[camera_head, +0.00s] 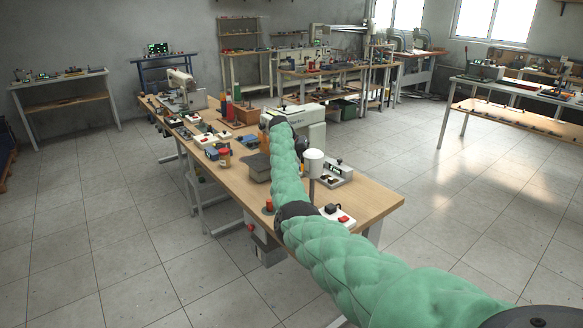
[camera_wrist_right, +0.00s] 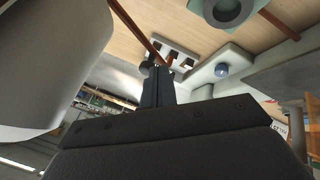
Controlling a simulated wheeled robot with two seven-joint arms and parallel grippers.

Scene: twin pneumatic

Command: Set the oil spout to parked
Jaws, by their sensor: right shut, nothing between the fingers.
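My right arm, in a green sleeve, reaches across the wooden bench in the head view; its gripper is hard to make out there. In the right wrist view my right gripper (camera_wrist_right: 158,76) is shut and empty. A thin copper-brown rod (camera_wrist_right: 132,24) runs down towards its fingertips; it may be the oil spout, but I cannot tell for sure. I cannot tell whether the fingertips touch it. A white plate with dark square openings (camera_wrist_right: 179,58) lies just beyond the fingertips. My left gripper is in neither view.
The wooden bench (camera_head: 375,196) carries a white machine (camera_head: 312,116), a white cylinder on a post (camera_head: 314,163) and a red-button box (camera_head: 342,217).

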